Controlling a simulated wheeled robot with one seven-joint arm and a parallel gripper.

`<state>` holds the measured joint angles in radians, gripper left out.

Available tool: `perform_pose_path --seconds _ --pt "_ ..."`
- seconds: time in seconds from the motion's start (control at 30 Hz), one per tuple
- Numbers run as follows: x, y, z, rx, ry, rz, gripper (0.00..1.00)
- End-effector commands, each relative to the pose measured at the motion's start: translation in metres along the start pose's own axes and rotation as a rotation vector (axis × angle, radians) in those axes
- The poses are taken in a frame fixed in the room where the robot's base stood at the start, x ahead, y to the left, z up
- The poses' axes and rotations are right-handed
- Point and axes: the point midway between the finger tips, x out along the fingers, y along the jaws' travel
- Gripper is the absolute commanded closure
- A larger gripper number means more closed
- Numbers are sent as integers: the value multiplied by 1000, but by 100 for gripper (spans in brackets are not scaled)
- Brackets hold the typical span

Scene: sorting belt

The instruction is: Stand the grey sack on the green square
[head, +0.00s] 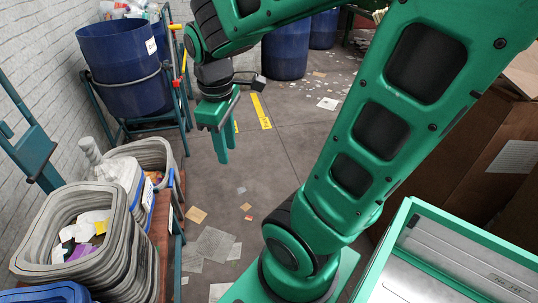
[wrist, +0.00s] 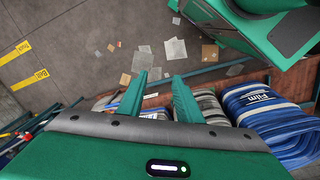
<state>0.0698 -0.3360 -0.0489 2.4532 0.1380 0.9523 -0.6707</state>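I cannot pick out a grey sack or a green square in either view. My gripper (head: 222,150) hangs over the bare floor left of centre in the head view, fingers pointing down. In the wrist view its two green fingers (wrist: 158,82) stand apart with nothing between them, so it is open and empty.
Grey ribbed tubs (head: 118,245) with scraps stand at left, beside a blue bin (head: 125,65) on a frame. Cardboard boxes (head: 465,150) and a green-edged tray (head: 455,255) are at right. Paper scraps (head: 212,243) and yellow labelled strips (wrist: 32,79) lie on the open floor.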

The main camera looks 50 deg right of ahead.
Motion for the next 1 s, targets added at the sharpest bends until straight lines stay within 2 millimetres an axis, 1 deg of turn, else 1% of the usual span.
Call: perform_pose_path --seconds 0.03,0.1,0.2,0.3,0.4,0.47,0.57,0.97,1.0 --pt "0 4 22 157 -4 -9 68" --pt "0 5 49 378 -15 -26 68" --pt "3 3 80 647 -32 -49 68" --pt "5 -1 101 840 -45 -67 68" --pt "6 -3 113 950 -54 -78 68" --pt "7 -1 117 985 -57 -81 68" --pt "7 -1 119 1001 -59 -83 68" --pt "7 -1 118 996 -59 -82 68" --pt "9 1 113 996 -64 -82 68"
